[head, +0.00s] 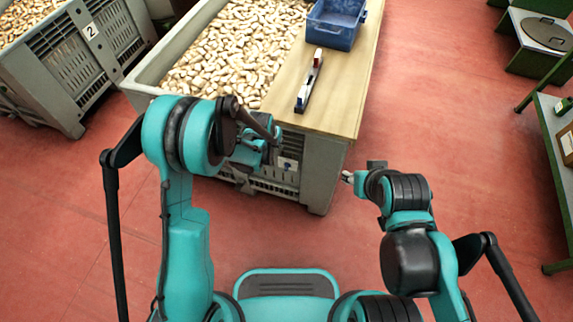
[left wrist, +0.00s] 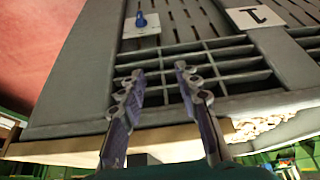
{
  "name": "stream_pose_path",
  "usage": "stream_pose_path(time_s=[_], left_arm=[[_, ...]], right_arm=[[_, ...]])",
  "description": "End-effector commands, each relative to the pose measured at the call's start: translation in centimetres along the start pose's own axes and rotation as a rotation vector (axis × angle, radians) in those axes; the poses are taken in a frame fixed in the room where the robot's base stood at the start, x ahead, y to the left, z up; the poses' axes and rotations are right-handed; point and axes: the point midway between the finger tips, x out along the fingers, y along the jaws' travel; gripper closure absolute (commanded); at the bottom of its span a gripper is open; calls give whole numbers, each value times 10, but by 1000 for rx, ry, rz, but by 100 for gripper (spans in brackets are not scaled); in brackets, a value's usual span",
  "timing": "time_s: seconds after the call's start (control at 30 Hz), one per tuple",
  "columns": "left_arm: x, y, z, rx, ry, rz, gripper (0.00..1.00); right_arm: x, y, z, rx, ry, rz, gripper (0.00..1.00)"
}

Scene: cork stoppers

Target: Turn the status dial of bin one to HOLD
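Bin one is a grey slatted crate (head: 322,165) full of corks, in front of me. In the left wrist view its wall (left wrist: 75,75) fills much of the picture, with a "1" label (left wrist: 255,17) at the upper right. The status dial is a small blue knob (left wrist: 141,20) on a white plate (left wrist: 128,30). The plate also shows in the head view (head: 288,164), where the knob is too small to read. My left gripper (left wrist: 158,73) is open and empty before the wall, apart from the knob. My right gripper (head: 348,177) is right of the bin's corner; its fingers are unclear.
A wooden board (head: 345,90) covers the bin's right end, with a blue tray (head: 335,35) and a long dark tool (head: 309,85) on it. Bin two (head: 60,80) stands at the left. Green shelving (head: 555,140) is at the right. Red floor is open between.

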Motion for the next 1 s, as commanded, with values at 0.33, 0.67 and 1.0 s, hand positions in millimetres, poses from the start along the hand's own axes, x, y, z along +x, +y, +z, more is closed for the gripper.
stream_pose_path(time_s=[0.33, 0.67, 1.0], left_arm=[[115, 33, 42, 55, -44, 26, 67], [161, 37, 50, 59, -48, 28, 67], [201, 38, 51, 59, -47, 27, 67]], right_arm=[[-3, 0, -2, 0, 0, 0, 60], [10, 0, 7, 0, 0, 0, 60], [22, 0, 16, 0, 0, 0, 60]])
